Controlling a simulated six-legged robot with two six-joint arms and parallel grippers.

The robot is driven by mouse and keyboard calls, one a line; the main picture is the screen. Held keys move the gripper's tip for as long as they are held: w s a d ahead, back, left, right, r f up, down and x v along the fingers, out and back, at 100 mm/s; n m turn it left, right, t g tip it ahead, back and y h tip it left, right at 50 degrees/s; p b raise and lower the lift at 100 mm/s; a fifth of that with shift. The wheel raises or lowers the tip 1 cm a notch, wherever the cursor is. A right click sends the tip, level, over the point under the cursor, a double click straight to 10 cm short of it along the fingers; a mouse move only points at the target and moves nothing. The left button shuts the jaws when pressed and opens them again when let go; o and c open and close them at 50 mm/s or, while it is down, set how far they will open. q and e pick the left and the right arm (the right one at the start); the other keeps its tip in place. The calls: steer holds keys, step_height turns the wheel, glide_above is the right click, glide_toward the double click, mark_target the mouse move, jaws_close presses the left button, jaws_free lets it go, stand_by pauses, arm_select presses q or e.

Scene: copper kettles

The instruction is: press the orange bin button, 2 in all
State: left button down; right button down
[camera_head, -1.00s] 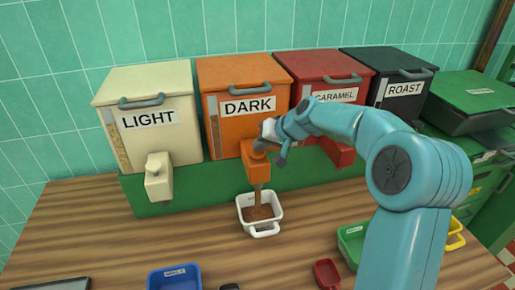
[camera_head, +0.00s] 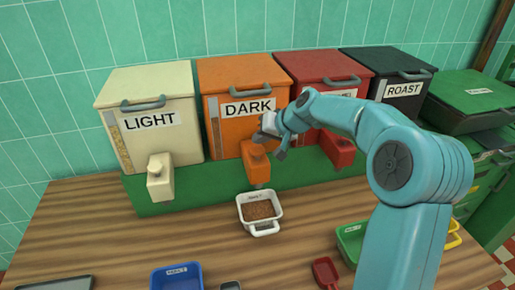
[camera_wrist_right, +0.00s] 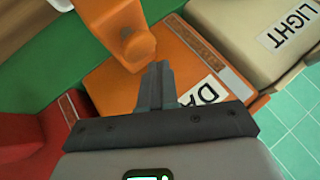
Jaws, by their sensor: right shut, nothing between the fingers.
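The orange bin (camera_head: 243,82), labelled DARK, stands between the cream and red bins. Its orange spout block (camera_head: 257,170) juts out in front, with the round orange button (camera_head: 258,150) on top. My right gripper (camera_head: 266,134) is shut and empty, just above and behind the button. In the right wrist view, the shut fingers (camera_wrist_right: 156,78) point toward the button (camera_wrist_right: 138,43), with a small gap seeming to show. A white cup (camera_head: 261,228) holding brown grains (camera_head: 259,210) sits below the spout. No grains are falling. My left gripper is not in view.
The cream LIGHT bin (camera_head: 150,110), red bin (camera_head: 325,75) and dark ROAST bin (camera_head: 392,70) stand in the same row. A blue tray (camera_head: 177,278), a green tray (camera_head: 350,240) and a small red scoop (camera_head: 325,272) lie on the wooden counter (camera_head: 100,235).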

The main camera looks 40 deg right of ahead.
mark_target(259, 151)
step_height(259, 151, up, 5)
steer(key=p, duration=0.3)
steer(key=shift+f, duration=0.1)
stand_by(2.4)
steer(key=m, duration=0.5)
steer(key=shift+s+a+m, duration=0.1)
steer(key=shift+a+m, duration=0.1)
steer(key=shift+m, duration=0.1)
step_height(259, 151, up, 4)
steer(key=m+p, duration=0.2)
steer(key=m, duration=0.9)
steer(key=shift+d+y, duration=0.1)
steer(key=shift+y, duration=0.3)
steer(key=shift+f, duration=0.25)
